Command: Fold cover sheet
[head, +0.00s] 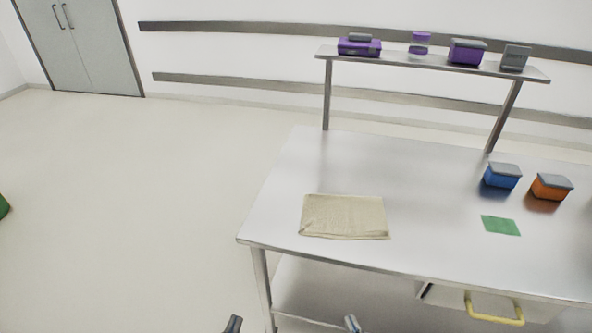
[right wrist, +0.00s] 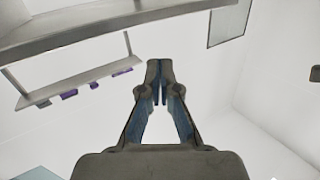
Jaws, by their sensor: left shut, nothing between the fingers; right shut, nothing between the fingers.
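The cover sheet (head: 344,216) is a beige cloth lying flat as a near rectangle on the left front part of the metal table (head: 420,180). Layered edges show along its front and left side, so it looks folded over. My left gripper (head: 233,324) shows only its tip at the bottom edge of the head view, left of the table leg. My right gripper (head: 352,324) also shows only its tip at the bottom, below the table's front edge. In the right wrist view the right gripper (right wrist: 160,80) is shut and empty. Both grippers are apart from the sheet.
A blue box (head: 502,175), an orange box (head: 551,187) and a green cloth (head: 500,225) are on the table's right. A raised shelf (head: 400,60) at the back holds several containers. A yellow handle (head: 494,309) sticks out below the front edge. The table around the sheet is clear.

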